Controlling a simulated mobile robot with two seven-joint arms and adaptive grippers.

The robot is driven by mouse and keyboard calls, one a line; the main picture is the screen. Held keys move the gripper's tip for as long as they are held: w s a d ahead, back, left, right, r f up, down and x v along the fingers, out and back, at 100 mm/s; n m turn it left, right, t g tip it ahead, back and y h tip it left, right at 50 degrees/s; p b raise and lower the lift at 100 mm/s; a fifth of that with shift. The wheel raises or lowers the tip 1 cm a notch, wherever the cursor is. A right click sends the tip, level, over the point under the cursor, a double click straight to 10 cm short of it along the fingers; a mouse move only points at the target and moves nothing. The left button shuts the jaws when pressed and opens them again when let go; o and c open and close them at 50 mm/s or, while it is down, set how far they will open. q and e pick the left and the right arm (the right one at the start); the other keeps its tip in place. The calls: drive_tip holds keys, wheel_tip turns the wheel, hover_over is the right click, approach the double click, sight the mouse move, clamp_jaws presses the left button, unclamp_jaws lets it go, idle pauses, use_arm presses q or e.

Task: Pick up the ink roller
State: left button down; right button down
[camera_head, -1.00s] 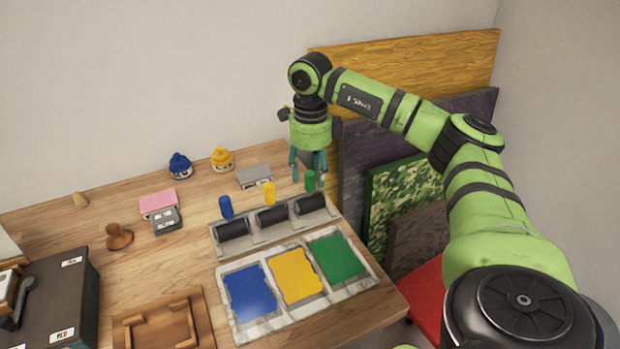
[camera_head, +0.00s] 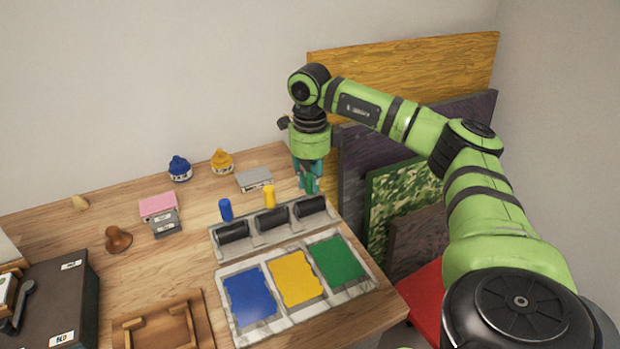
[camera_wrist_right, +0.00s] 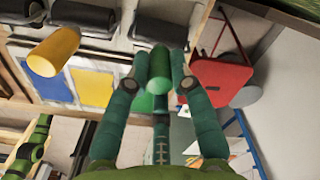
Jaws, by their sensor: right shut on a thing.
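Three ink rollers stand in a grey holder (camera_head: 287,237) at the right part of the wooden table, handles up and black drums low. The handles are blue (camera_head: 225,210), yellow (camera_head: 268,197) and green (camera_head: 310,186). My right gripper (camera_head: 309,183) points down and is shut on the green-handled ink roller, hiding part of its handle. In the right wrist view, the green handle (camera_wrist_right: 160,62) is between the two fingers, with the yellow handle (camera_wrist_right: 54,52) to the left. The green roller's drum (camera_head: 311,206) appears still in the holder. My left gripper is not in view.
An ink tray (camera_head: 371,283) with blue, yellow and green pools lies in front of the holder. Blue (camera_head: 180,169) and yellow (camera_head: 222,161) jars and a grey block (camera_head: 254,178) stand behind. Panels (camera_head: 400,205) lean at the right.

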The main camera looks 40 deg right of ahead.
drive_tip(key=shift+w+r, duration=0.1)
drive_tip(key=shift+r, duration=0.2)
drive_tip(key=r, duration=0.2)
drive_tip(key=s+r+b, duration=0.1)
drive_tip(key=shift+d+r, duration=0.1)
drive_tip(key=shift+r, duration=0.25)
drive_tip(key=s+r, duration=0.6)
drive_tip(key=s, duration=0.4)
drive_tip(key=shift+s+d+r, duration=0.25)
drive_tip(key=shift+s+r, duration=0.05)
drive_tip(key=shift+s, duration=0.1)
